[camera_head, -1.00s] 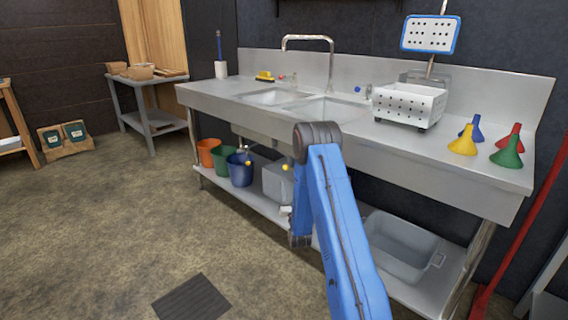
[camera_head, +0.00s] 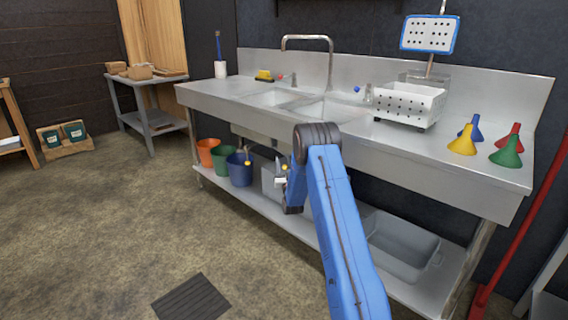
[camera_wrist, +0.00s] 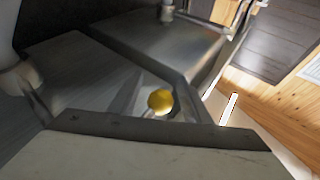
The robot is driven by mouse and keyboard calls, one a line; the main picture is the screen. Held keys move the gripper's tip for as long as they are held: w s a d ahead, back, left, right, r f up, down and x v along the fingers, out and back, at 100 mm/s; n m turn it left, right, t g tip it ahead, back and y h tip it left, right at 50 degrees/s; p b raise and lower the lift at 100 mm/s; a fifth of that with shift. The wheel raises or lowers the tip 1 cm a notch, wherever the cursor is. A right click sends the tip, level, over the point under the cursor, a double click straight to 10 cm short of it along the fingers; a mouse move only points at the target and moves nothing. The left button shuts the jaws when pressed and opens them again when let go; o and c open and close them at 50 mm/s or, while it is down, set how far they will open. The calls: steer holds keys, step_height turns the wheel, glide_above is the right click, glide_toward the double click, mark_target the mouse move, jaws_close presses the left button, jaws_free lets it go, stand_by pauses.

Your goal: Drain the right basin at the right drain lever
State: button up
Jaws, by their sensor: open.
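The right basin (camera_head: 325,109) is sunk in the steel counter, right of the left basin (camera_head: 270,97). Below the counter front, a yellow knob (camera_head: 285,166), apparently the right drain lever, shows beside my gripper (camera_head: 280,178). Another yellow knob (camera_head: 248,162) is farther left, above the blue bucket. In the wrist view one yellow knob (camera_wrist: 160,101) sits near the middle, with grey metal around it; which lever it belongs to is not certain. My gripper is open and small in the head view; I cannot tell whether it touches the knob. My arm hides part of the counter front.
Orange, green and blue buckets (camera_head: 239,169) stand on the lower shelf, left of my gripper. A grey tub (camera_head: 402,246) lies on that shelf at right. A white perforated basket (camera_head: 409,104) and several funnels (camera_head: 462,141) stand on the counter. The floor in front is open.

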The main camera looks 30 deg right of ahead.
steer(key=shift+w+r, duration=0.1)
steer(key=shift+w, duration=0.05)
jaws_close()
